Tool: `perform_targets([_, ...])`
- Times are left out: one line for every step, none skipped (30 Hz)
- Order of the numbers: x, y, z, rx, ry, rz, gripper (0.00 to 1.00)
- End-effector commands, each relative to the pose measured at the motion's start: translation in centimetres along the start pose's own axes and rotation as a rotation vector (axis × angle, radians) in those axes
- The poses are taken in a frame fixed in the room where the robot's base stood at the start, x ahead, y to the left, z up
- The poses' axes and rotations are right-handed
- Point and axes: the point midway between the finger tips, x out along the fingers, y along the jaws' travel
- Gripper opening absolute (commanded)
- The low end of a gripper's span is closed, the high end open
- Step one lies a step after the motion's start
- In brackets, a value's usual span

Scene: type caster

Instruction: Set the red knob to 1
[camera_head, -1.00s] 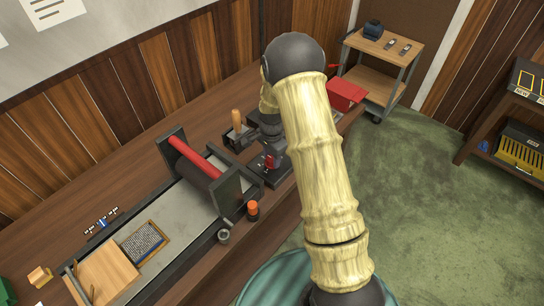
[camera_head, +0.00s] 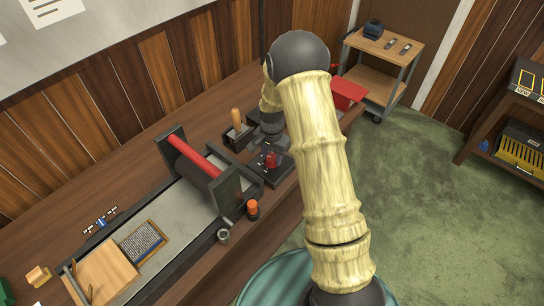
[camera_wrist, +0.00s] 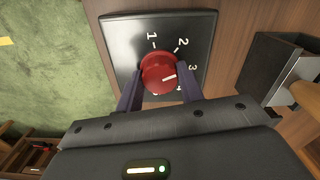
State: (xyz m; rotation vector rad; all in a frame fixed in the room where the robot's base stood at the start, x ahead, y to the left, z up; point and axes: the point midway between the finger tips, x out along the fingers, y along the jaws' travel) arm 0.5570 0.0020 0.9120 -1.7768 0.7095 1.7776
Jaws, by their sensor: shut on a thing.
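The red knob (camera_wrist: 156,66) is round with a white pointer line. It sits on a black dial plate (camera_wrist: 122,40) with white numbers 1, 2, 3 and 4 visible; a further mark below the knob is partly hidden. The pointer faces right, roughly between 3 and 4. My gripper (camera_wrist: 161,74) is shut on the knob, one finger on each side of it. In the head view the red knob (camera_head: 270,161) shows just below my gripper, whose fingers are hard to make out there.
A dark holder with a wooden handle (camera_head: 236,122) stands beside the dial plate; its box (camera_wrist: 268,66) is at the right in the wrist view. A red box (camera_head: 347,93) lies farther along the bench.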

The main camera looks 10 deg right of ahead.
Motion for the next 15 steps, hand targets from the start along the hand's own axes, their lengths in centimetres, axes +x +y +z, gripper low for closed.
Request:
perform_targets([-0.02,-0.05,-0.03,-0.042,0.001,-0.002,0.15])
perform_targets([-0.02,-0.05,-0.03,-0.071,0.001,-0.002,0.15])
perform_targets([-0.03,-0.03,-0.04,-0.109,0.001,-0.002,0.15])
perform_targets([-0.04,-0.02,-0.06,-0.138,0.001,-0.002,0.15])
perform_targets([-0.04,0.00,-0.07,-0.166,0.001,-0.002,0.15])
perform_targets([-0.05,0.00,-0.08,-0.204,0.001,-0.002,0.15])
perform_targets([-0.05,0.00,-0.08,-0.232,0.001,-0.002,0.15])
perform_targets([-0.06,0.00,-0.08,-0.261,0.001,-0.002,0.15])
perform_targets([-0.07,-0.02,-0.06,-0.299,0.001,-0.002,0.15])
perform_targets([-0.07,-0.04,-0.06,-0.328,0.001,-0.002,0.15])
perform_targets([-0.08,-0.04,-0.05,-0.357,0.001,-0.002,0.15])
perform_targets([-0.08,-0.04,-0.07,-0.395,0.002,-0.002,0.15])
perform_targets([-0.09,-0.03,-0.08,-0.424,0.002,-0.002,0.15])
perform_targets([-0.09,-0.03,-0.09,-0.452,0.002,-0.002,0.15])
perform_targets([-0.10,-0.03,-0.09,-0.489,0.002,-0.002,0.15])
